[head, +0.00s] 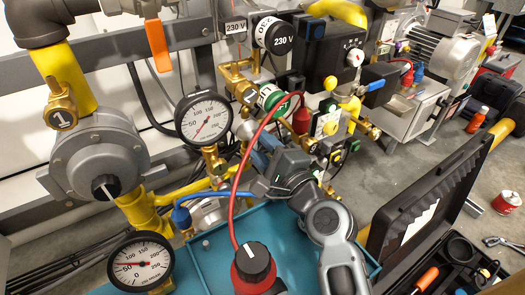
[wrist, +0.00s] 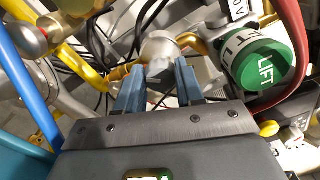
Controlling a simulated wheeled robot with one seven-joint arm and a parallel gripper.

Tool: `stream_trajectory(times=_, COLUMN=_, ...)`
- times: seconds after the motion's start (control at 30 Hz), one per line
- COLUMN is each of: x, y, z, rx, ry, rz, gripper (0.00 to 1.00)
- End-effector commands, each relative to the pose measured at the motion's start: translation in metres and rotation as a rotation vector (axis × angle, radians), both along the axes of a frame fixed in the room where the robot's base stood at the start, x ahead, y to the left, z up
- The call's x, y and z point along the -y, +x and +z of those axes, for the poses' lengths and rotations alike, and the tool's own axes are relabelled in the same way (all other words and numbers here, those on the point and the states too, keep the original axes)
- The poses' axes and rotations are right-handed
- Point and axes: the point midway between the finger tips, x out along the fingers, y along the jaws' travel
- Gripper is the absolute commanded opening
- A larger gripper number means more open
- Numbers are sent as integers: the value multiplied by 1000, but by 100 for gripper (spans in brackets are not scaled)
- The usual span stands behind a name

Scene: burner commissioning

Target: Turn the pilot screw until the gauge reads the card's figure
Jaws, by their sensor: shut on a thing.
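My gripper (wrist: 160,80) has blue fingers closed on the sides of a silver-grey round knob (wrist: 160,50), apparently the pilot screw. In the head view my gripper (head: 262,143) reaches in from the lower right to the pipework; its grip is partly hidden there. A round white gauge (head: 203,119) stands just left of it, its red needle pointing low left. A second gauge (head: 141,262) at the lower left has its needle near 50. I cannot tell which gauge the screw works. A white sheet (head: 417,228) shows in the black case; no figure is legible.
A green LIFT knob (wrist: 266,66) is close to the right of my fingers. A red hose (head: 232,190) arches near my gripper. A grey regulator (head: 97,160) is at the left.

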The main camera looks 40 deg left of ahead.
Motion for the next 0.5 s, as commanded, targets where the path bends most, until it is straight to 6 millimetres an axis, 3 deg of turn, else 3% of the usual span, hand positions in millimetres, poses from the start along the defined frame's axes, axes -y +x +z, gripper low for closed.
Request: stream_trajectory(times=0.5, x=-1, y=-1, z=-3, rx=451, ry=-188, rz=2, gripper=6)
